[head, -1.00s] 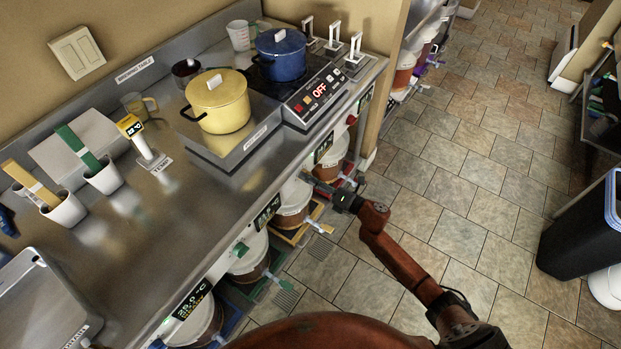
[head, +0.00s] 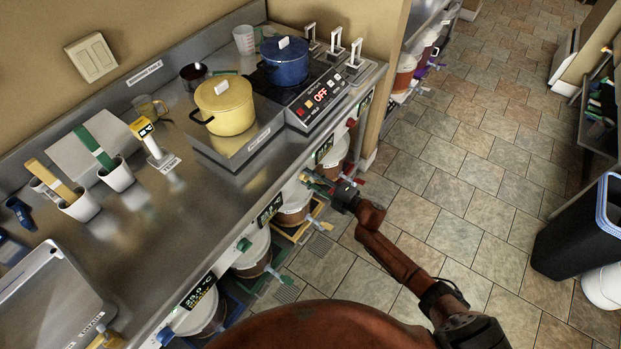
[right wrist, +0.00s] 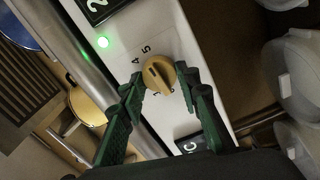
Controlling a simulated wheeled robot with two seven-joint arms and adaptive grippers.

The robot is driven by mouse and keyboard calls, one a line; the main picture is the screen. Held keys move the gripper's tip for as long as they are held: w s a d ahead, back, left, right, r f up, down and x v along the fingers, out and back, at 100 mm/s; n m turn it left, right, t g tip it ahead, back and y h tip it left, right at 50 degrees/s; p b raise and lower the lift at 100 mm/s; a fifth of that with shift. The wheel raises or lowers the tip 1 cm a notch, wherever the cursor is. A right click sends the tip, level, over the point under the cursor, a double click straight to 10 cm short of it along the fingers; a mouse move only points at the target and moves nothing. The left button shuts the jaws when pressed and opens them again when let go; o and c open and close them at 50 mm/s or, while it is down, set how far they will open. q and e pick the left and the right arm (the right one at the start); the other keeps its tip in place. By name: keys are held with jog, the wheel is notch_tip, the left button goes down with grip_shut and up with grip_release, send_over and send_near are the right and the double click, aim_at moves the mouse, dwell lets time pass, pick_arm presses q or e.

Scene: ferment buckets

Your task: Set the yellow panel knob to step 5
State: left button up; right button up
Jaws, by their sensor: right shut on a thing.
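The yellow knob (right wrist: 158,74) sits on the pale panel strip (right wrist: 213,52) in the right wrist view. The printed numbers 4 and 5 show close to its edge, and other marks are partly hidden by the knob and fingers. A ridge runs across its face; I cannot tell for certain which number it points to. My right gripper (right wrist: 162,80) has its green fingers on either side of the knob, shut on it. In the head view the right gripper (head: 322,187) is at the counter's front panel, and the knob is small there. My left gripper is not in view.
A green light (right wrist: 102,42) and a dark display (right wrist: 105,8) are on the strip near the knob. Lidded buckets (head: 295,203) stand under the counter (head: 175,222). A yellow pot (head: 226,104) and a blue pot (head: 284,62) stand above. The tiled floor at right is mostly clear.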

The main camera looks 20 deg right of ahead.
jog(key=shift+w+d+r+m, duration=0.1)
jog(key=shift+d+m, duration=0.05)
jog(key=shift+m, duration=0.35)
jog(key=o, duration=1.1)
jog(key=shift+o, duration=0.3)
jog(key=v, duration=1.2)
